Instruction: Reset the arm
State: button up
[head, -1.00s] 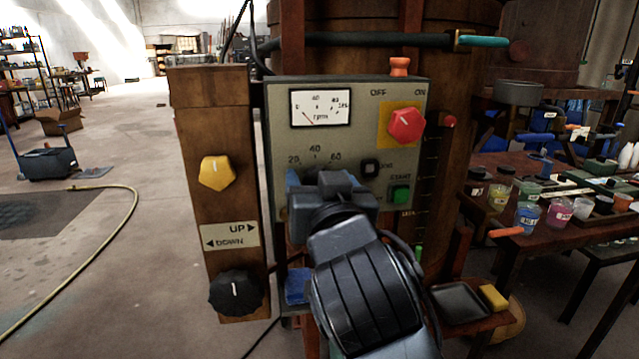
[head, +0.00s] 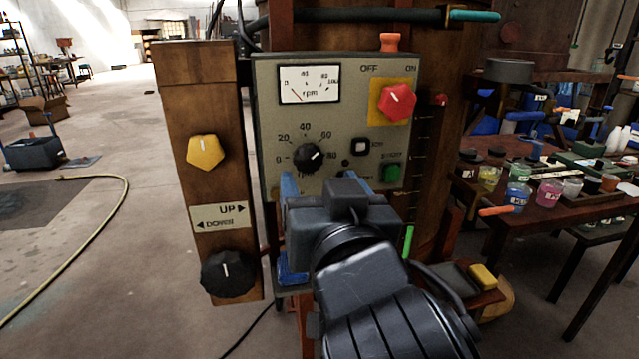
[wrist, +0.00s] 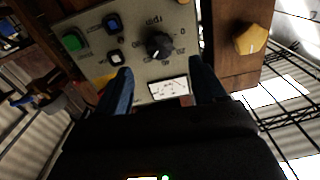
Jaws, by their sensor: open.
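My gripper (head: 320,180) is open and empty in front of the lower part of the grey control panel (head: 345,100). Its blue fingers show apart in the wrist view (wrist: 163,80), which sees the panel upside down. Between and beyond them are the black speed knob (head: 308,157) and the rpm gauge (head: 310,84), its needle near the low end. A small white-faced square button (head: 360,147) sits above the green start button (head: 392,172). My gripper hides the panel's bottom edge.
A wooden post left of the panel carries a yellow knob (head: 206,152), an UP/DOWN plate (head: 218,217) and a black knob (head: 228,275). A table with paint jars (head: 549,193) stands right. A yellow sponge (head: 484,276) lies lower right. Floor at left is open, with a hose (head: 120,215).

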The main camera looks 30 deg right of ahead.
dwell(0.3)
jog(key=s+f+n+g+y+p, duration=0.1)
jog(key=s+f+n+y, duration=0.4)
jog(key=s+f, duration=1)
jog(key=s+d+f, duration=0.1)
jog(key=s, duration=0.8)
jog(key=s+d+f+g+p, duration=0.1)
jog(key=s+f, duration=0.1)
jog(key=s, duration=0.7)
jog(key=shift+d+f+y, duration=0.2)
jog(key=shift+f+y, duration=0.1)
jog(key=shift+s, duration=0.1)
